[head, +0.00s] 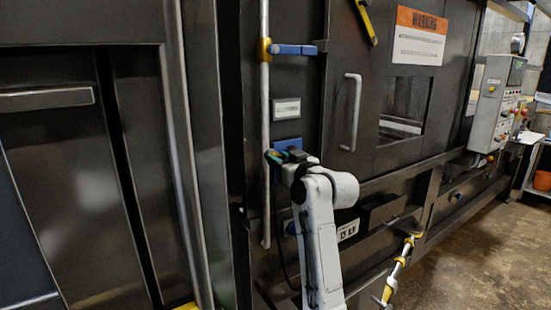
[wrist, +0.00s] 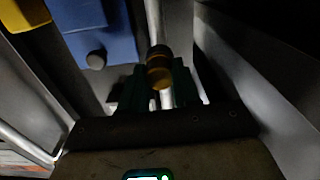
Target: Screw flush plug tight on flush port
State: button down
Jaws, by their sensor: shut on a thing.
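My gripper (wrist: 159,88) is shut on a small round brass-coloured piece, which looks like the flush plug (wrist: 160,73), seen between the two dark green fingers in the wrist view. A darker band shows at its far end, in front of a grey upright pipe (wrist: 154,22). Whether it is seated on the flush port cannot be told, as the port itself is not clear. In the head view my gripper (head: 275,157) is at the grey upright pipe (head: 264,100), just beside a blue plate (head: 288,143). The plug is hidden there by the gripper and arm.
A blue block (wrist: 105,35) with a dark round knob is close left of the fingers. A grey metal wall (wrist: 245,75) is close on the right. In the head view, a door handle (head: 353,112) and a yellow-and-white lever (head: 400,262) stand to the right.

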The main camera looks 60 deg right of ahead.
jog(key=shift+m, duration=0.3)
jog(key=shift+m+p, duration=0.65)
jog(key=shift+m, duration=0.05)
jog(key=c, duration=0.7)
grip_release()
jog(key=shift+c, duration=0.2)
jog(key=shift+c, duration=0.4)
jog(key=v, duration=0.7)
